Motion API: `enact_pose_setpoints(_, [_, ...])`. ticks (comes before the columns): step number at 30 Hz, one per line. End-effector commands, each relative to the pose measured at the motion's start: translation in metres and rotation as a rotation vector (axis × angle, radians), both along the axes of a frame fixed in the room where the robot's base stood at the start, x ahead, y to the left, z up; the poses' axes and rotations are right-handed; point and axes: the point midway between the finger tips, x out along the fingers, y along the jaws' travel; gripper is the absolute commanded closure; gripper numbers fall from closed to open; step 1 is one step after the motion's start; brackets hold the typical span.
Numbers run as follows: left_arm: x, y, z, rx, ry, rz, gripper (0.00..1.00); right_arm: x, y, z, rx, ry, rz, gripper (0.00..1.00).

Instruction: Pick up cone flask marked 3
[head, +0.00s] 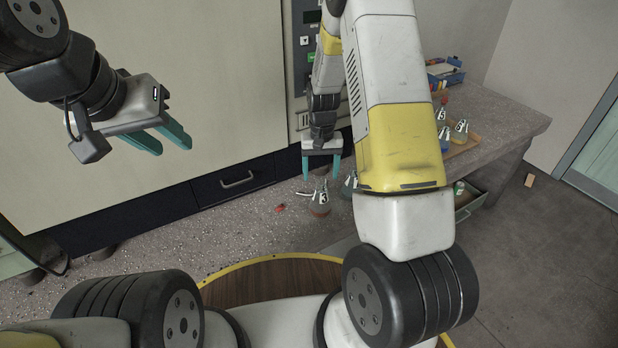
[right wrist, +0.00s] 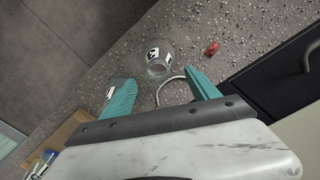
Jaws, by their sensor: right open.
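A clear cone flask (head: 320,203) with amber liquid and a black-and-white label stands on the bench, just below my right gripper (head: 321,172). In the right wrist view this flask (right wrist: 158,62) shows between and beyond the fingertips. The right gripper is open and empty, its teal fingers pointing down. A second flask (head: 349,186) stands to the right, partly hidden by my arm; in the right wrist view it is partly behind a finger. I cannot read the label numbers for sure. My left gripper (head: 162,138) is open and empty, high at the left.
More labelled flasks (head: 460,131) stand on a wooden tray (head: 470,143) at the right. A blue box (head: 447,77) is behind them. A small red object (head: 281,208) lies left of the near flask. A dark drawer with a handle (head: 237,181) borders the bench behind.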

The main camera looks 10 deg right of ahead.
Motion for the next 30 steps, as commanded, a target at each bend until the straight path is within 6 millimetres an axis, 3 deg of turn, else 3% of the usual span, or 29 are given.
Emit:
enact_pose_setpoints(12, [0.0,0.0,0.0,0.0,0.0,0.0,0.64,-0.006,-0.002,-0.055,0.0,0.002,-0.001,0.31])
enact_pose_setpoints(21, [0.0,0.0,0.0,0.0,0.0,0.0,0.64,-0.005,-0.002,-0.06,0.001,-0.001,-0.001,0.31])
enact_pose_setpoints(30, [0.0,0.0,0.0,0.0,0.0,0.0,0.64,-0.005,-0.002,-0.06,0.001,-0.001,0.0,0.87])
